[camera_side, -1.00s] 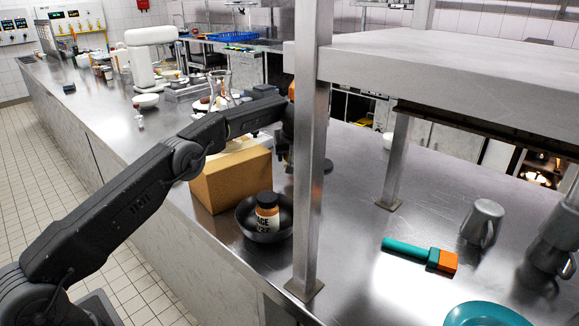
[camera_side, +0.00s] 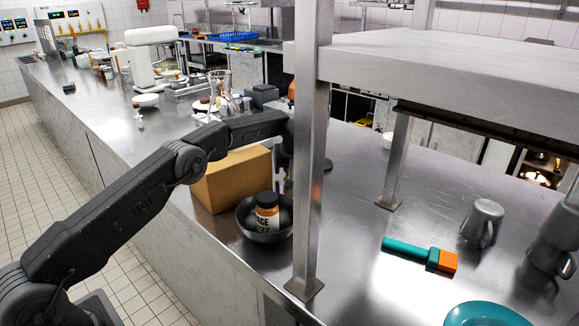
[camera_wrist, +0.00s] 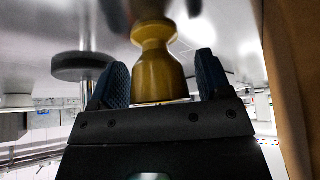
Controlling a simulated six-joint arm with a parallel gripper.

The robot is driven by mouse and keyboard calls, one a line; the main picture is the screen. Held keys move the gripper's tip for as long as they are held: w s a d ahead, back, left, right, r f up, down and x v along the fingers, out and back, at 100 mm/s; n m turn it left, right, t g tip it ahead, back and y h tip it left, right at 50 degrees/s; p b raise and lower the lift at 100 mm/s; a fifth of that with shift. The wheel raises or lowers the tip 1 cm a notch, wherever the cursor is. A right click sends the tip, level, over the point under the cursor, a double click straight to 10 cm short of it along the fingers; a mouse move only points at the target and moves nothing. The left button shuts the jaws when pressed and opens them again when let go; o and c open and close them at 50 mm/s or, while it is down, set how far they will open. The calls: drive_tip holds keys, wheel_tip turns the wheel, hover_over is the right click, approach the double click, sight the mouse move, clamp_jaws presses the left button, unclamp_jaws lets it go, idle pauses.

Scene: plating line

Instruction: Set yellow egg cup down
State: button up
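The yellow egg cup (camera_wrist: 158,72) shows in the wrist view between the two blue-padded fingers of my gripper (camera_wrist: 161,63). A narrow gap shows on each side of the cup, so my gripper looks open around it and not clamped on it. The wrist picture appears upside down; the cup's far end meets the grey metal surface at the top and seems to rest on it. In the side view the cup cannot be made out, and my gripper is mostly hidden behind the steel post and the cardboard box.
The cardboard box (camera_side: 232,180) stands close beside my gripper; its brown side also fills the right of the wrist view (camera_wrist: 290,80). A dark bowl (camera_side: 248,231) holds a labelled jar (camera_side: 267,212). A steel post (camera_side: 309,150) carries a shelf (camera_side: 450,65). A dark disc (camera_wrist: 82,67) is near the left finger.

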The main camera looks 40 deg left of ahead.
drive_tip(key=shift+o, duration=0.2)
drive_tip(key=shift+d+r, duration=0.1)
drive_tip(key=shift+r, duration=0.4)
drive_tip(key=s+d+r+m+h, duration=0.1)
drive_tip(key=s+d+r, duration=0.4)
drive_tip(key=r, duration=0.4)
drive_tip(key=s+d+r+m, duration=0.1)
drive_tip(key=s+d+r, duration=0.1)
drive_tip(key=s+r, duration=0.65)
drive_tip(key=s+d+r+m+h, duration=0.1)
drive_tip(key=s+d+r+m, duration=0.2)
drive_tip(key=s+r, duration=0.45)
drive_tip(key=s+d+f+m+h, duration=0.1)
drive_tip(key=s+f, duration=0.1)
drive_tip(key=s, duration=0.7)
drive_tip(key=s+d+f+m+t, duration=0.1)
drive_tip(key=s+d+f+m, duration=0.1)
drive_tip(key=s, duration=0.6)
drive_tip(key=s+d+f+m+h, duration=0.1)
drive_tip(key=s+f+m, duration=0.1)
drive_tip(key=s, duration=0.7)
drive_tip(key=shift+s+d+f+t+h, duration=0.3)
drive_tip(key=shift+s+d+f+t, duration=0.1)
drive_tip(key=shift+f, duration=0.5)
